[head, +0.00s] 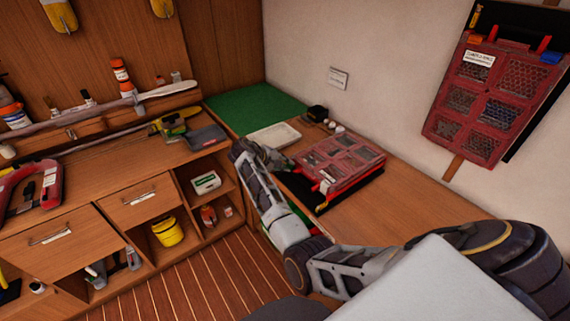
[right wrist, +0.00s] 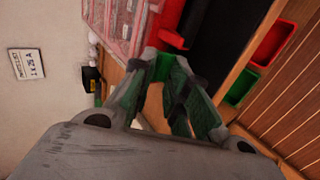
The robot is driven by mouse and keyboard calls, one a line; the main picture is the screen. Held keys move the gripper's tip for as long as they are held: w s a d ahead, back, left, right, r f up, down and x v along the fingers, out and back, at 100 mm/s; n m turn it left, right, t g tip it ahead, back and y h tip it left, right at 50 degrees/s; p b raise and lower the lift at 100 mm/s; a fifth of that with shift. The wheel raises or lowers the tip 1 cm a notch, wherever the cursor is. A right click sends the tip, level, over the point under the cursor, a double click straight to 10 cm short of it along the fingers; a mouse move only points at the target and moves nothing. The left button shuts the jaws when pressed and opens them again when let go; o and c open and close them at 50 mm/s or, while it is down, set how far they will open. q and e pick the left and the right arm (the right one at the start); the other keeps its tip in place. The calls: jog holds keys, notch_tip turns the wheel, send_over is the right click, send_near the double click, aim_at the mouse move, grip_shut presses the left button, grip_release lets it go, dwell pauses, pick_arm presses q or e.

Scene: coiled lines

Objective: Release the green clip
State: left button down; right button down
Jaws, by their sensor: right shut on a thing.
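My right gripper (head: 284,163) reaches over the desk to the left edge of a red case with clear compartments (head: 345,152). In the right wrist view its fingertips (right wrist: 165,68) are closed around a small green piece, which looks like the green clip (right wrist: 162,66), beside the red rim of the case (right wrist: 172,30). Most of the clip is hidden by the fingers, so I cannot tell whether it is fastened. In the head view the clip is hidden by the gripper. My left gripper is not in view.
A second red case (head: 458,100) hangs on the wall at right. A white tray (head: 273,136), a green mat (head: 255,107) and a small black item (head: 316,113) lie behind the gripper. Red (right wrist: 273,45) and green bins (right wrist: 240,86) are below the desk edge. The desk's right part is clear.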

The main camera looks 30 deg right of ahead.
jog(key=shift+a+f+h+b, duration=0.3)
jog(key=shift+a+f+h, duration=0.1)
jog(key=shift+h, duration=0.6)
jog(key=c, duration=1.4)
grip_release()
jog(key=shift+a, duration=0.1)
jog(key=shift+v, duration=5.9)
